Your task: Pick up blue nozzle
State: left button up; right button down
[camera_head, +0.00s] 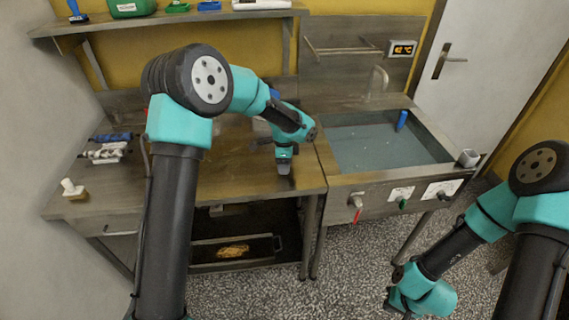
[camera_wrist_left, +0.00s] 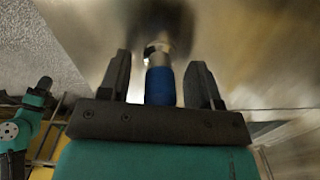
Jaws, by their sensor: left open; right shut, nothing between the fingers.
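The blue nozzle (camera_wrist_left: 160,88), a blue cylinder with a pale metallic end, shows in the left wrist view between the two fingers of my left gripper (camera_wrist_left: 160,62). Gaps show on both sides, so the fingers are open around it and not clamped. My right gripper (camera_head: 393,304) is low at the bottom right of the head view, over the floor, shut and empty. Its fingers are hard to make out.
The steel worktop (camera_head: 225,185) adjoins a water-filled sink (camera_head: 370,175) with a blue cylinder (camera_head: 402,119) in it. A blue-and-grey fitting (camera_head: 107,152) and a white bottle-like piece (camera_head: 72,187) stand at the left. A shelf (camera_head: 160,18) runs above. The worktop's middle front is clear.

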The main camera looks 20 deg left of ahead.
pick_arm(q)
jog(key=shift+c, duration=0.4)
jog(key=c, duration=1)
jog(key=shift+o, duration=0.2)
jog(key=shift+r, duration=0.1)
jog(key=shift+r, duration=0.45)
notch_tip(320, 180, up, 3)
jog(key=shift+f, duration=0.15)
jog(key=s+d, duration=0.2)
jog(key=s, duration=0.5)
jog(key=s+d+r, duration=0.1)
jog(key=s+d, duration=0.1)
jog(key=s, duration=0.6)
jog(key=shift+s+d+r, duration=0.15)
jog(key=shift+s+d, duration=0.05)
jog(key=shift+d, duration=0.05)
